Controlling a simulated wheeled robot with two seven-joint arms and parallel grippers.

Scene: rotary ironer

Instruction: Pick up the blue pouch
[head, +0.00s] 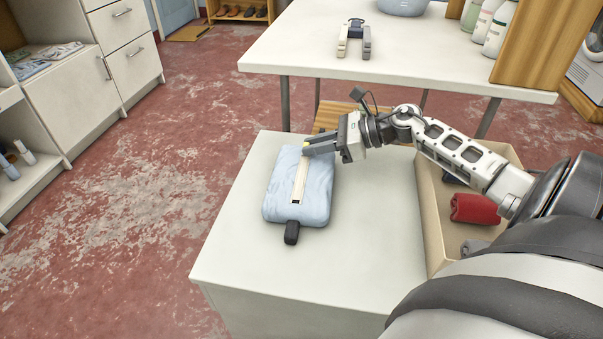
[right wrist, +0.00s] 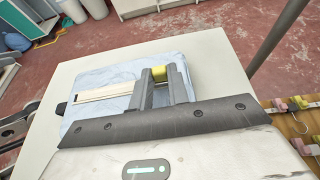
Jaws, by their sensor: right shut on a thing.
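The blue pouch (head: 318,187) is a soft light-blue bag with a cream strip down its top and a dark tab at its near end. It lies flat on the white counter. It also shows in the right wrist view (right wrist: 98,78). My right gripper (head: 306,146) reaches in from the right and is shut on the pouch at its far end. In the right wrist view its two fingers (right wrist: 160,80) stand over the pouch, with a small yellow piece at their tips. The part between the fingers is mostly hidden. My left gripper is in neither view.
The white counter (head: 240,262) is bare left and front of the pouch. A beige bin (head: 433,225) with a red rolled cloth (head: 474,208) stands right, under my arm. Behind is a white table (head: 420,65) with a grey clamp-shaped object (head: 354,40) and bottles.

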